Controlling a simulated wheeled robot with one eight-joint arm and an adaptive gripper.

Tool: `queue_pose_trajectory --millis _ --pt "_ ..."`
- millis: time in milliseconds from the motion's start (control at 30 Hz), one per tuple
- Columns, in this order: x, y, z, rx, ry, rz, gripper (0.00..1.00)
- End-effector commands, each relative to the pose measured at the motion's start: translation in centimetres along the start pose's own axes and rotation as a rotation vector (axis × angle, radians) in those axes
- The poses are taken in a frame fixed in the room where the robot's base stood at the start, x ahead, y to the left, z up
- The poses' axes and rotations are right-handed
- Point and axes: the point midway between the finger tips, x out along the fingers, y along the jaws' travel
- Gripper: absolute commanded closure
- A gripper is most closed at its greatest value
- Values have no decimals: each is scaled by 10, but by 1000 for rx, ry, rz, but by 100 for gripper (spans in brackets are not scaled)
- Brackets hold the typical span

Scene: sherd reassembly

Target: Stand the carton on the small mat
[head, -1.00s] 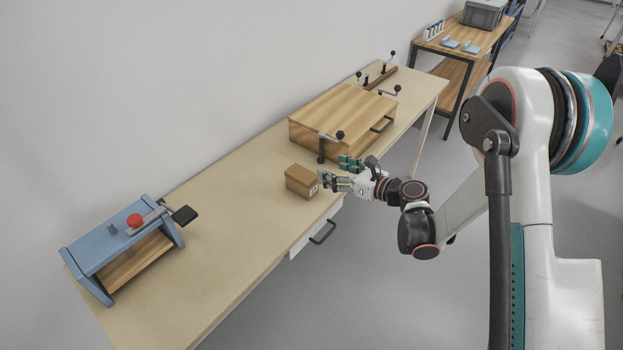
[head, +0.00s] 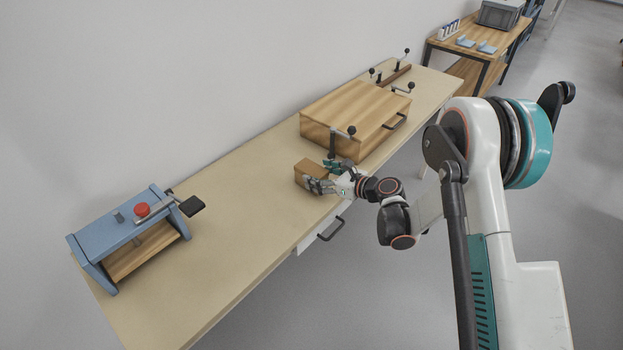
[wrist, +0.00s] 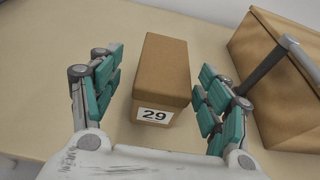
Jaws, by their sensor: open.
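A brown cardboard carton (head: 308,171) sits on the long table near its front edge. The wrist view shows the carton (wrist: 163,65) with a white label reading 29 on its near end. My gripper (head: 322,177) is open at the carton. In the wrist view its teal-padded fingers (wrist: 163,82) are on either side of the carton, with a visible gap on the left and a narrower one on the right. I cannot make out a small mat for certain in either view.
A wooden box (head: 350,112) with clamps and a handle stands close behind and right of the carton. A blue bench fixture with a red knob (head: 142,209) is at the left end. The tabletop between is clear. Two flat blue pieces (head: 487,48) lie on the back table.

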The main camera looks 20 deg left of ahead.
Motion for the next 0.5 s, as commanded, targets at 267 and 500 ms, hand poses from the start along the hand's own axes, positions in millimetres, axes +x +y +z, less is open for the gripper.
queue_pose_trajectory --millis 267,500 --pt "38 -4 -10 -1 0 2 30" --pt "46 -4 -8 -1 0 0 30"
